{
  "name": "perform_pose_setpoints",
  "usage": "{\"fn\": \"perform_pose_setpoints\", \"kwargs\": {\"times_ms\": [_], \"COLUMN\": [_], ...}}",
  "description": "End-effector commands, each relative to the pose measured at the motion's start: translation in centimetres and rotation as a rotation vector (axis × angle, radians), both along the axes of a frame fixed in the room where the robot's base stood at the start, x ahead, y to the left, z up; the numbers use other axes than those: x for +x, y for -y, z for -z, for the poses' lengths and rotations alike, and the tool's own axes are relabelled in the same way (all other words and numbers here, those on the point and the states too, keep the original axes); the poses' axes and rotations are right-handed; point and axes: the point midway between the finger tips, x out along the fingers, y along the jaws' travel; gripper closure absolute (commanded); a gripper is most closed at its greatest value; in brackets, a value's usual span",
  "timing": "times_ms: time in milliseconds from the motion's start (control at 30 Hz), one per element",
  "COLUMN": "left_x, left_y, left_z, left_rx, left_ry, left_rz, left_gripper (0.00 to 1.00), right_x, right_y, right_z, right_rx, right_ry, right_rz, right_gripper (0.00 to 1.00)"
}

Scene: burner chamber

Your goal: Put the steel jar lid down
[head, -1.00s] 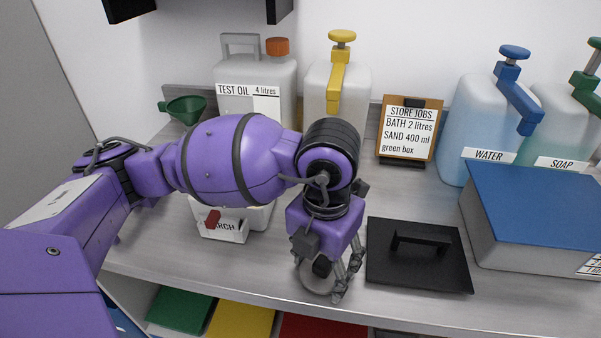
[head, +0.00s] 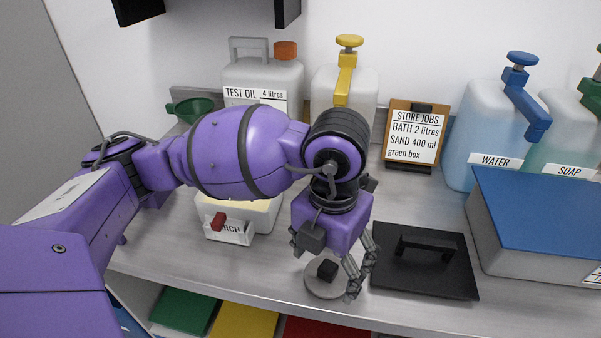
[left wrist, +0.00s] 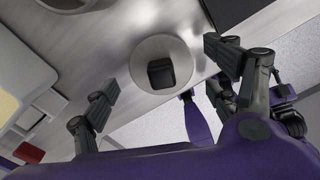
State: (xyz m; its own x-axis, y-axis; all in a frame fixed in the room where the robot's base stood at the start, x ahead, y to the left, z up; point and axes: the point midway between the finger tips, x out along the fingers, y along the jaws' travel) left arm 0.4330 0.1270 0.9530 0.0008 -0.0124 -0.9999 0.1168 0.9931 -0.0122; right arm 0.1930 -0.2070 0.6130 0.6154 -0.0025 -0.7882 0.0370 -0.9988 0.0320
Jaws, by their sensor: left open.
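The steel jar lid (head: 316,287) is a round grey disc with a black block knob on top. It lies flat on the bench top near the front edge. It also shows in the left wrist view (left wrist: 142,48), knob toward the camera. My left gripper (head: 328,268) is above the lid and open, one finger on each side of the knob. In the left wrist view its fingers (left wrist: 160,76) stand wide apart, clear of the knob.
A black plate with a handle (head: 432,268) lies close to the right of the lid. A blue-topped box (head: 540,215) stands beyond it. A small white box with a red part (head: 228,229) is to the left. Jugs and a sign (head: 413,135) stand behind.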

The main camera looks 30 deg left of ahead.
Motion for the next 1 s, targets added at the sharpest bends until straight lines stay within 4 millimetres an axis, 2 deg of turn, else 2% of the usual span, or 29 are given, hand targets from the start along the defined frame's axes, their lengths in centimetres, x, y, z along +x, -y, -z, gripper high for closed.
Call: {"fn": "perform_pose_setpoints", "kwargs": {"times_ms": [33,200,400,600,1000], "left_x": [0.3,0.3,0.2,0.1,0.0], "left_y": [0.1,0.0,0.0,-0.1,0.0], "left_z": [-1.5,-5.4,-8.8,-10.2,-10.2], "left_rx": [-0.003,-0.002,-0.001,-0.001,-0.003], "left_ry": [0.013,0.014,0.011,0.007,0.002], "left_rz": [0.003,0.002,0.001,0.001,0.002], "left_gripper": [0.20,0.20,0.20,0.20,0.20], "right_x": [0.1,0.3,0.1,-0.2,0.0], "right_y": [0.0,0.0,0.0,0.0,0.0], "right_z": [-0.2,-0.5,-0.6,-0.5,-0.6], "right_rx": [0.000,0.001,0.001,0.002,0.002], "right_ry": [0.002,0.006,0.005,-0.001,0.002], "right_rz": [0.000,0.001,0.003,0.004,0.004], "right_gripper": [0.60,0.60,0.60,0.60,0.60]}}
